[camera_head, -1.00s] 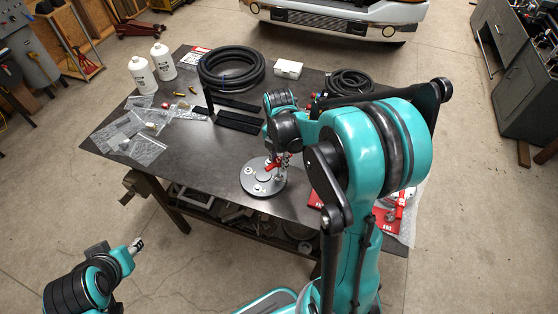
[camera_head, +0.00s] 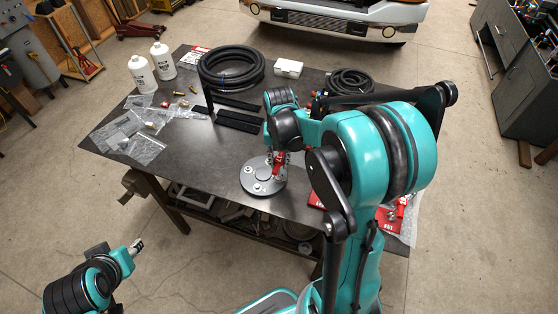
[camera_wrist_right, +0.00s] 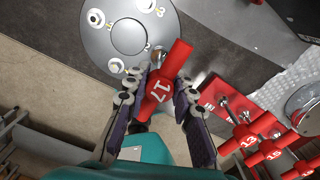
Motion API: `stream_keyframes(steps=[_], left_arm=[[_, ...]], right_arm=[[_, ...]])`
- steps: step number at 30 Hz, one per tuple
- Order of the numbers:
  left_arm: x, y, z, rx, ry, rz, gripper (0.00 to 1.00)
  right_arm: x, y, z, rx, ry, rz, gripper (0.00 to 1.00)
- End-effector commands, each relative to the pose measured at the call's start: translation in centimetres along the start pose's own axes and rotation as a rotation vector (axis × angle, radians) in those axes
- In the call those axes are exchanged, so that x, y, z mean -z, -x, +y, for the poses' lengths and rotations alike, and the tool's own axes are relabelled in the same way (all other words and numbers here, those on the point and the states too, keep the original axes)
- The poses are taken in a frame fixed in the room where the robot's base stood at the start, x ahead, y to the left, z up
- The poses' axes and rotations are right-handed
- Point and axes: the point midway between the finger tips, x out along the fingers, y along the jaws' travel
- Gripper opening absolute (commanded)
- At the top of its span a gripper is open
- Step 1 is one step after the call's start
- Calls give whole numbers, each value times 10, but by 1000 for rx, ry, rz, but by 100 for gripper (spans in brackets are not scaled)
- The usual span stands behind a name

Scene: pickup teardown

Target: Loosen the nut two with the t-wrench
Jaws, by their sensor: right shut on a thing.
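A grey round flange (camera_head: 252,184) with several nuts near its rim lies on the dark table, close to the front edge. It also shows at the top of the right wrist view (camera_wrist_right: 185,35). My right gripper (camera_wrist_right: 162,92) is shut on the red handle of the t-wrench (camera_wrist_right: 176,58), marked 17. My left gripper (camera_head: 137,246) is off the table at lower left, too small to judge.
Several red t-wrenches (camera_wrist_right: 248,141), marked 13 and 15 among others, lie right of the flange. The table (camera_head: 190,160) also holds a black hose coil (camera_head: 231,68), white bottles (camera_head: 142,74), plastic bags (camera_head: 145,148) and a white box (camera_head: 288,68).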

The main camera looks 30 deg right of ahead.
Motion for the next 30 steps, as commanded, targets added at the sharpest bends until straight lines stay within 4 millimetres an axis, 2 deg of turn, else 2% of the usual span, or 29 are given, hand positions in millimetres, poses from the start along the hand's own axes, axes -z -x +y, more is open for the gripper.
stream_keyframes(steps=[16, 30], left_arm=[[-1, -1, 0, 0, 0, 0, 40], [9, 12, 0, 0, 0, 0, 40]], right_arm=[[4, -2, 0, 0, -53, 7, 0], [2, 21, 0, 0, -53, 4, 0]])
